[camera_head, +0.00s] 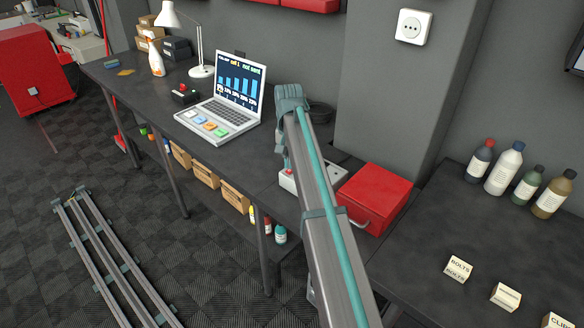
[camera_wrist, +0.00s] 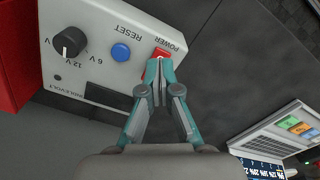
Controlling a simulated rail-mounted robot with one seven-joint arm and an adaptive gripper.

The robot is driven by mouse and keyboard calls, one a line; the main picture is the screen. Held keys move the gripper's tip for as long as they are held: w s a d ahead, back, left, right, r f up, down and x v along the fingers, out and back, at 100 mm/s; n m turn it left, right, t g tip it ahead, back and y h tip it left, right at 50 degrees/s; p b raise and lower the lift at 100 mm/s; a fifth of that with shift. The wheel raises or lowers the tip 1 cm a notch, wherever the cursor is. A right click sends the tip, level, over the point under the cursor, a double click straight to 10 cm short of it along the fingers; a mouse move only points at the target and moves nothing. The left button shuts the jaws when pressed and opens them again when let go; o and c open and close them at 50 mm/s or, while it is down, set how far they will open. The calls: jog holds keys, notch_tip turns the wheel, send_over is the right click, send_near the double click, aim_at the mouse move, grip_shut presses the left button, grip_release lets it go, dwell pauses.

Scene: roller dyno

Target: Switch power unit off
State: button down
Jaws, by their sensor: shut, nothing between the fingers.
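The power unit (camera_wrist: 104,30) is a white box in the wrist view, with a red POWER switch (camera_wrist: 163,52), a blue RESET button (camera_wrist: 121,52) and a black voltage knob (camera_wrist: 69,42). In the head view the power unit (camera_head: 288,182) is largely hidden behind my arm. My gripper (camera_wrist: 158,68) is shut and empty. Its fingertips are at the red switch and overlap it in the picture. I cannot tell whether they press on it. The switch's position is partly hidden by the fingertips.
A red box (camera_head: 374,197) stands directly beside the power unit. An open laptop (camera_head: 226,104) and a white lamp (camera_head: 200,70) stand farther left on the dark bench. Bottles (camera_head: 503,168) and small labelled boxes (camera_head: 506,296) stand on the right-hand bench.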

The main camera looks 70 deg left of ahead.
aim_at(289, 171)
jog(key=shift+r+p, duration=1.15)
jog(key=shift+r, duration=1.45)
jog(key=shift+f, duration=0.1)
